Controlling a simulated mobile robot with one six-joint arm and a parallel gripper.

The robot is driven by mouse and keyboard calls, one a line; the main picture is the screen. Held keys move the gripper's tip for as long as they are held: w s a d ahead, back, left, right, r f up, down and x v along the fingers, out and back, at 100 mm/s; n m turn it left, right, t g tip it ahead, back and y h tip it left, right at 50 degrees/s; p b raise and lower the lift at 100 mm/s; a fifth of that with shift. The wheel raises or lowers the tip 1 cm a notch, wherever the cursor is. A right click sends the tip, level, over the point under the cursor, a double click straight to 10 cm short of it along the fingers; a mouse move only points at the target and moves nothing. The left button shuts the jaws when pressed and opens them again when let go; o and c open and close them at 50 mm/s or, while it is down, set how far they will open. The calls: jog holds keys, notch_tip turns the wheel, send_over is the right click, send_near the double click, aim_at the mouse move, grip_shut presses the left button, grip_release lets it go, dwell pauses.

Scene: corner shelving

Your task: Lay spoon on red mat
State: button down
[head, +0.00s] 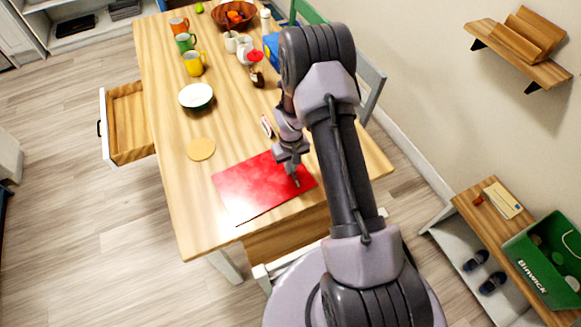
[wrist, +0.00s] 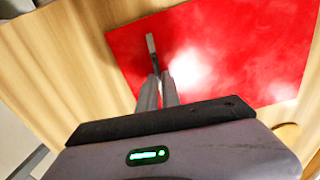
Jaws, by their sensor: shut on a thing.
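The red mat (head: 250,188) lies flat at the near end of the wooden table. It fills the upper right of the wrist view (wrist: 230,50). My gripper (head: 294,176) is above the mat's right part in the head view. In the wrist view my gripper's fingers (wrist: 160,78) are closed together on the spoon (wrist: 151,44), a thin grey piece sticking out past the fingertips over the mat's edge area. The rest of the spoon is hidden by the fingers. I cannot tell whether it touches the mat.
A round tan coaster (head: 201,149) and a white bowl (head: 196,96) lie beyond the mat. A yellow mug (head: 194,63), other mugs and a fruit basket (head: 233,14) stand farther back. A drawer (head: 128,122) is open on the left. A small box (head: 267,126) lies near my arm.

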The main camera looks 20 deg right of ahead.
jog(key=shift+f, duration=0.1)
jog(key=c, duration=1.5)
grip_release()
jog(key=shift+c, duration=0.2)
jog(key=s+a+r+m+t+p, duration=0.1)
jog(key=s+a+r+p, duration=0.15)
jog(key=r, duration=1.35)
jog(key=s+a+r+m+t+p, duration=0.1)
jog(key=a+r, duration=0.2)
jog(key=r, duration=1.3)
jog(key=s+a+r+m+t+y, duration=0.1)
jog(key=s+a+r, duration=0.3)
jog(key=s, duration=0.6)
jog(key=s+a+r+m+t+y, duration=0.1)
jog(key=s+a+r, duration=0.3)
jog(key=s+r, duration=0.4)
jog(key=shift+s+a+t, duration=0.2)
jog(key=shift+s+t, duration=0.7)
